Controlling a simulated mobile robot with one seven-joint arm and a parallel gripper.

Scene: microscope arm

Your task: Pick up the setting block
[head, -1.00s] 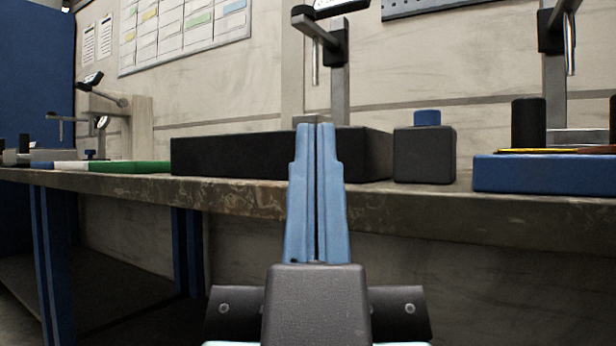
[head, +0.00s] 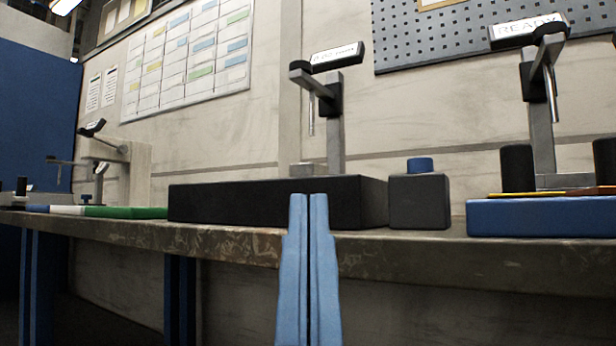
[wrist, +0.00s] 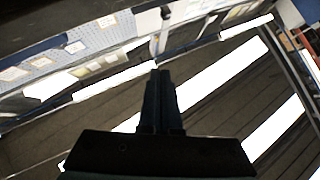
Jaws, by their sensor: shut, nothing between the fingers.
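My gripper (head: 309,205) points up in front of the bench edge, its two blue fingers shut together and empty. In the wrist view the shut fingers (wrist: 161,85) show dark against the ceiling. A small light grey block (head: 302,170) sits behind the top edge of a long black base (head: 235,202), below the hanging rod of a grey stand (head: 335,120); it may be the setting block, but I cannot be sure. The base hides its lower part. A dark box with a blue knob (head: 420,166) stands just right of the black base.
The bench (head: 420,256) runs across the view. A blue tray (head: 540,218) with black cylinders and a second stand marked READY (head: 545,120) are at right. A green strip (head: 125,212) lies at left. The wrist view shows ceiling lights (wrist: 215,85).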

